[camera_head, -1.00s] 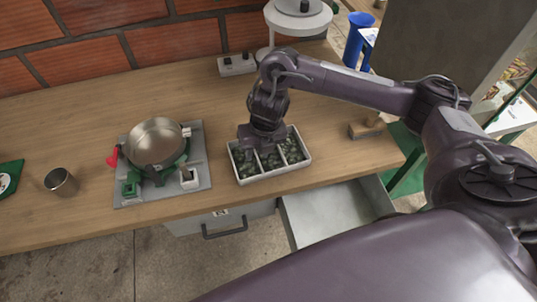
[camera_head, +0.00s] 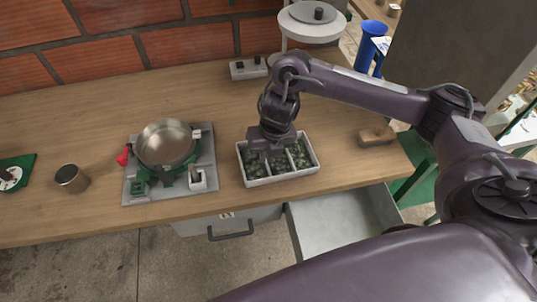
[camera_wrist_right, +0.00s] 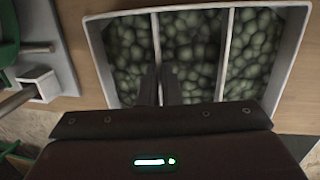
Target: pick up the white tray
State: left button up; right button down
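The white tray (camera_head: 246,170) sits on the wooden worktop near its front edge. It has two dividers, and its three compartments hold dark green lumpy pieces. It also fills the upper part of the right wrist view (camera_wrist_right: 290,62). The fingertips are partly hidden against the contents. My left gripper is not in view.
A metal pan on a green and grey device (camera_head: 130,190) stands left of the tray, with a metal cup (camera_head: 72,179) farther left. A wooden block (camera_head: 377,136) lies to the right. An open drawer (camera_head: 345,222) juts out below. A switch box (camera_head: 248,68) stands behind.

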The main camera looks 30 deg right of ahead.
notch_tip(320, 180, up, 19)
jog(key=p, duration=0.6)
jog(key=shift+r, duration=0.15)
dwell(0.6)
